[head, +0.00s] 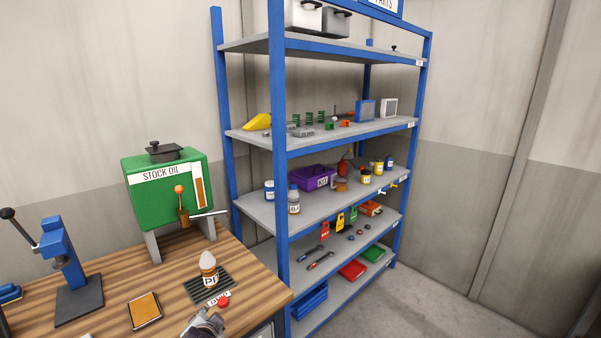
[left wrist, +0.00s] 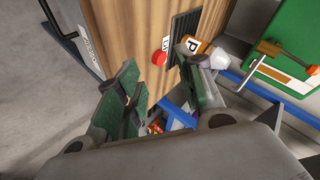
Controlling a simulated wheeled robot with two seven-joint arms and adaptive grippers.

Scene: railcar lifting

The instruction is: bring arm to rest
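My left gripper (head: 205,325) shows at the bottom edge of the head view, just in front of the workbench's small red button (head: 224,299). In the left wrist view my left gripper (left wrist: 158,95) has its two green-padded fingers apart, with nothing between them. The red button (left wrist: 160,57) and an orange-brown bottle with a pale top (left wrist: 194,44) show beyond the fingers. In the head view that bottle (head: 209,270) stands upright on a dark ribbed mat (head: 196,291), apart from the gripper. My right gripper is in neither view.
The wooden workbench (head: 110,290) carries a green stock oil tank (head: 140,206), a blue press (head: 60,250) and an orange pad (head: 144,309). A blue shelving unit (head: 279,150) with several parts stands right of it. Open floor (head: 420,305) lies at the right.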

